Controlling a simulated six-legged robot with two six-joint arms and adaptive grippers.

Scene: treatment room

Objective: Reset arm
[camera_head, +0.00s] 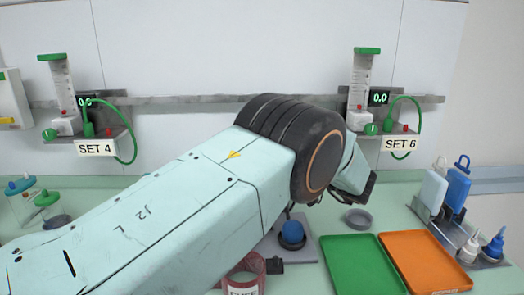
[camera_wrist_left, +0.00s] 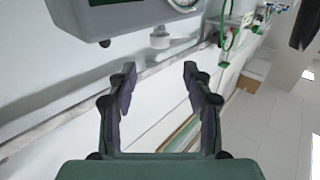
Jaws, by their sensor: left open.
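My left arm (camera_head: 190,210) reaches in from the lower left across the middle of the head view, up to a large black joint. A short pale link with a dark end shows just right of that joint. The fingers of my left gripper cannot be made out in the head view. In the left wrist view my left gripper (camera_wrist_left: 160,80) is open, its two dark fingers spread apart with nothing between them. My right gripper is in neither view.
A green tray (camera_head: 362,268) and an orange tray (camera_head: 425,262) lie on the counter at right. A bottle rack (camera_head: 445,225) stands beyond them. Wall sets SET 4 (camera_head: 96,149) and SET 6 (camera_head: 401,145) hang behind.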

